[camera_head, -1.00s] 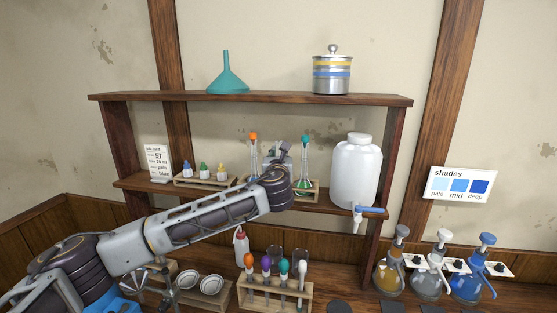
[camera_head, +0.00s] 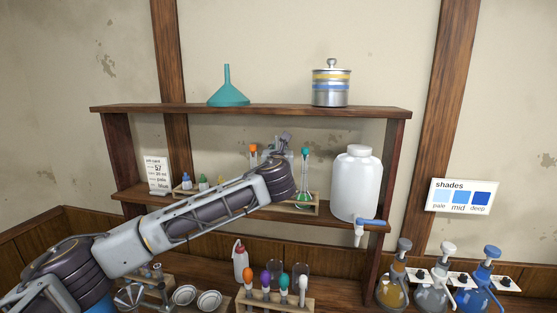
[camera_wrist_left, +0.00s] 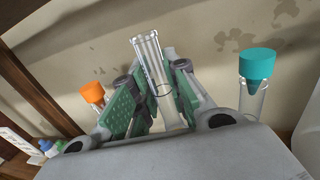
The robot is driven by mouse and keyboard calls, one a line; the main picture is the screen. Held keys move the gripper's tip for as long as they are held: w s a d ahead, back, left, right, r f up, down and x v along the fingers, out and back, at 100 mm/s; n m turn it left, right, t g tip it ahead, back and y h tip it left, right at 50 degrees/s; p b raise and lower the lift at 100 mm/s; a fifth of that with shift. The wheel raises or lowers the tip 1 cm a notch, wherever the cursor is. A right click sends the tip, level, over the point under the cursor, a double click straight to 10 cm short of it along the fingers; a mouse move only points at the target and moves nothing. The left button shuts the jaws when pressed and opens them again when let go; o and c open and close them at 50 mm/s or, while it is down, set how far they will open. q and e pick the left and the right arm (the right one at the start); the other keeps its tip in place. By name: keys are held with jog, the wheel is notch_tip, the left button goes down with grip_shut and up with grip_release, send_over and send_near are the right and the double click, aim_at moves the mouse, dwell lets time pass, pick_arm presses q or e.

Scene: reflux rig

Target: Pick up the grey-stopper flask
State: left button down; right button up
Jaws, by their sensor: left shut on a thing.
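My left gripper (camera_head: 276,148) is over the middle shelf. In the left wrist view its green-padded fingers (camera_wrist_left: 152,103) are shut on a clear glass neck (camera_wrist_left: 147,54) with an open-looking rim. No grey stopper shows on that neck, and the fingers and wrist hide the vessel's body. An orange-stopper flask (camera_head: 253,152) stands to the left of the gripper and also shows in the wrist view (camera_wrist_left: 94,94). A teal-stopper flask (camera_head: 304,175) stands to the right and also shows in the wrist view (camera_wrist_left: 256,66). My right gripper is not in view.
A white jug (camera_head: 356,185) with a blue tap stands right of the flasks. The upper shelf (camera_head: 285,110) runs above the gripper. Small dropper bottles (camera_head: 203,184) and a card (camera_head: 157,175) are at left. A rack of colour-topped tubes (camera_head: 265,300) stands below on the bench.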

aim_at(278, 138)
pick_arm(q)
jog(key=shift+r, duration=2.05)
jog(key=shift+r+b, duration=0.15)
jog(key=shift+b, duration=0.15)
